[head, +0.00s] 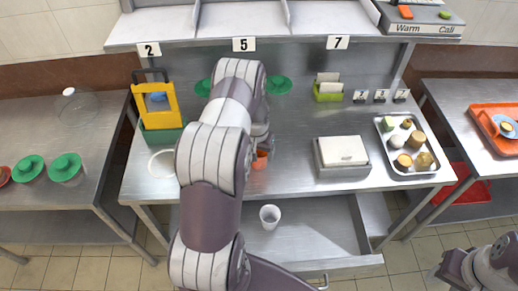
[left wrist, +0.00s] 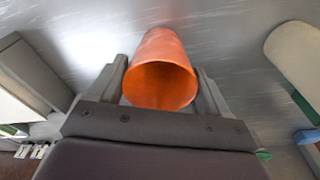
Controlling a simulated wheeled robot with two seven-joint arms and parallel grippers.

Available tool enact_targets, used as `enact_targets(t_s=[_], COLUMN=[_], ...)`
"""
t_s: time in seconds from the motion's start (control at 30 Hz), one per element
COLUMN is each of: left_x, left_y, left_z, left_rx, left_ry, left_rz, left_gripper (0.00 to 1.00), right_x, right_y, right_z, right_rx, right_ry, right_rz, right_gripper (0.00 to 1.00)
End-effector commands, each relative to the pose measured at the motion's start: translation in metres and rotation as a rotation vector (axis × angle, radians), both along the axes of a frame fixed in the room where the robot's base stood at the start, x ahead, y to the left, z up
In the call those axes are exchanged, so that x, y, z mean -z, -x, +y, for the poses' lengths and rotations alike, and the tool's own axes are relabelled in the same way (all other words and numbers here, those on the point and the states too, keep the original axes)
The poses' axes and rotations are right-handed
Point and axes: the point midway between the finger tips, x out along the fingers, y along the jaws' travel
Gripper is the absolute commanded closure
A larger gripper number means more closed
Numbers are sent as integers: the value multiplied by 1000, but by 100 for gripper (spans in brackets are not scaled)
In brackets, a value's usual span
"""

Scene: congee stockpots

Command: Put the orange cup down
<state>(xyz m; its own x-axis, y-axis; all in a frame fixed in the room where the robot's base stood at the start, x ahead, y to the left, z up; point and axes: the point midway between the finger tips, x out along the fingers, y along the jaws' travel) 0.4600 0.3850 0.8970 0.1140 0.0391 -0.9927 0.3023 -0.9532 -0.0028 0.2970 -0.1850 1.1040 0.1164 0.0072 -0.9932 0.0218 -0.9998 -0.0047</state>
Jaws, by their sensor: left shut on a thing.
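The orange cup (left wrist: 162,72) is between the fingers of my left gripper (left wrist: 162,90) in the left wrist view, with its open mouth facing the camera. In the head view a small part of the orange cup (head: 260,160) shows beside my left arm, over the front middle of the metal table (head: 290,150). My left gripper (head: 262,145) is shut on it; the arm hides most of the gripper. I cannot tell whether the cup touches the table. My right gripper is not clearly in view; only part of my right arm shows at the bottom right.
A grey box with a white lid (head: 342,152) stands right of the cup, and a tray of food pieces (head: 408,145) lies further right. A white cup (head: 270,216) stands on the lower shelf. Green lids (head: 278,85) lie behind.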

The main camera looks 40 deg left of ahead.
Motion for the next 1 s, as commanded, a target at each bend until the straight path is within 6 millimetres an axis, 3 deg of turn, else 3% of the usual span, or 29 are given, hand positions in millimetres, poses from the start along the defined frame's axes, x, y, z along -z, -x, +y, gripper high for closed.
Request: enact_targets(t_s=[0.3,0.33,0.37,0.4,0.67,0.73,1.0], left_x=[5,3,3,3,-4,-9,-70], left_y=[0,0,0,0,0,0,7], left_z=[0,0,0,0,0,0,-2], left_rx=[0,0,0,0,0,0,0], left_ry=[0,0,0,0,0,-2,-3], left_rz=[-1,-1,-1,-1,-1,-4,-5], left_gripper=[52,13,3,0,0,0,0], right_x=[5,4,3,3,-2,4,19], right_y=[0,0,0,0,0,0,0], right_z=[0,0,0,0,0,0,0], right_rx=[0,0,0,0,0,0,0], right_ry=[0,0,0,0,0,0,0], right_rz=[0,0,0,0,0,0,0], right_gripper=[57,57,57,57,57,57,57])
